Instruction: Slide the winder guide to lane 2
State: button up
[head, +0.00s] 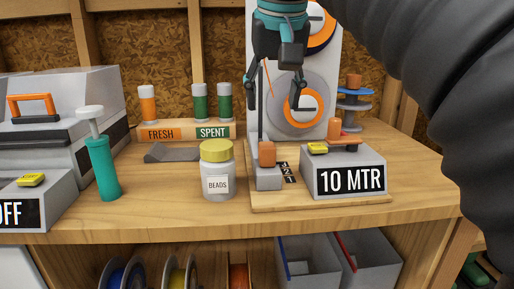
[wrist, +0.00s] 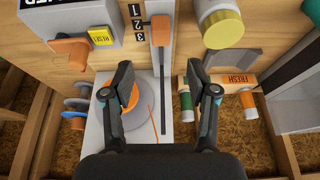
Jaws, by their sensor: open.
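The winder guide (head: 267,153) is an orange block on a grey base at the winder's front, with a thin dark upright rod at it. My gripper (head: 273,98) is open and empty above the guide, in front of the white winder panel (head: 329,75). In the wrist view the guide lies beyond and between my open fingertips (wrist: 160,72), not touched.
A grey box reading 10 MTR (head: 350,180), with a yellow button and orange lever, stands right of the guide. A yellow-lidded BEADS jar (head: 217,170) stands close on the left. A teal pump (head: 102,168) and FRESH/SPENT rack (head: 186,132) stand farther left.

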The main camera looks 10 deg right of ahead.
aim_at(267, 145)
jog(key=b+x, duration=0.3)
jog(key=x, duration=1)
jog(key=shift+w, duration=0.25)
grip_shut()
